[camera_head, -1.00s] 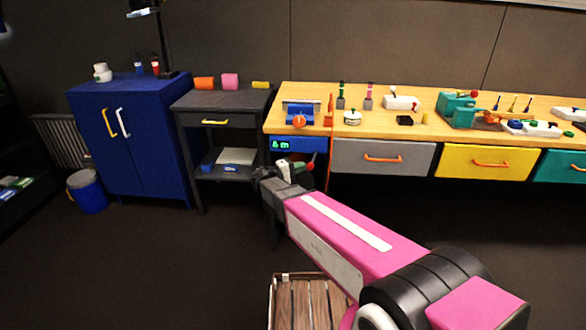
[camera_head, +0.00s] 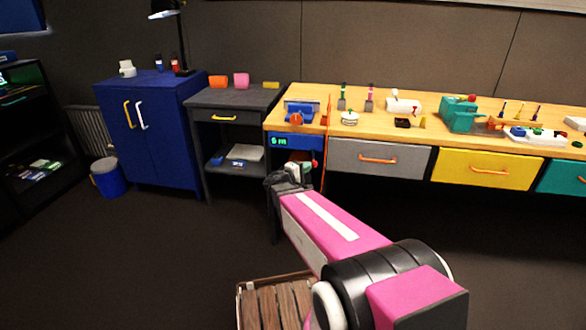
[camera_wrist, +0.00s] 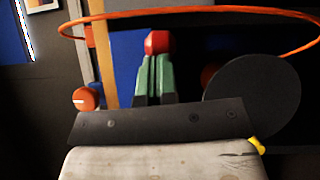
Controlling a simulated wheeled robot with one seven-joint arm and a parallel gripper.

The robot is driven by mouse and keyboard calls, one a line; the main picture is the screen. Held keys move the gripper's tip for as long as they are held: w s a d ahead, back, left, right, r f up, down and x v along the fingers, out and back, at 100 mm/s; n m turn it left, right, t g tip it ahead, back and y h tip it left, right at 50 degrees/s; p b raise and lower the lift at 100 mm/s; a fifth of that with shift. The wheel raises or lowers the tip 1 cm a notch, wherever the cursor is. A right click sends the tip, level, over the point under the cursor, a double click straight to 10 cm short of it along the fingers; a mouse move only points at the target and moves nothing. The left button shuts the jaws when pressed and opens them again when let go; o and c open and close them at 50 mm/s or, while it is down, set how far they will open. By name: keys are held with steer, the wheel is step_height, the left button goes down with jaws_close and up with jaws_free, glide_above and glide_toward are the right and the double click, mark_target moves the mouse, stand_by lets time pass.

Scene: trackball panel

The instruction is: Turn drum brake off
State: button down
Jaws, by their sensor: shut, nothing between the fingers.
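A blue unit with a green display (camera_head: 283,141) is mounted at the left end of the bench's front. Beside it an orange rim (camera_head: 327,140) stands nearly edge-on; the wrist view shows an orange hoop (camera_wrist: 190,13). A red knob (camera_head: 315,163) shows just right of my gripper (camera_head: 298,165) in the head view. In the wrist view the red knob (camera_wrist: 158,42) appears at the tips of my green fingers (camera_wrist: 153,75), which are together and empty. I cannot tell whether they touch it. No brake label is legible, and any lever below the knob is hidden.
A dark disc (camera_wrist: 254,95) lies to the right in the wrist view, and an orange round knob (camera_wrist: 86,98) to the left. Grey (camera_head: 378,158) and yellow (camera_head: 474,167) drawers line the bench. A dark side table (camera_head: 231,103) stands left. A wooden crate (camera_head: 245,292) is in front.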

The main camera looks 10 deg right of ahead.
steer(key=shift+s+d, duration=0.3)
steer(key=shift+d, duration=0.2)
steer(key=shift+s+d, duration=0.25)
steer(key=shift+d, duration=0.35)
steer(key=s+v, duration=0.1)
steer(key=v, duration=1.2)
steer(key=shift+d, duration=0.25)
steer(key=shift+f, duration=0.1)
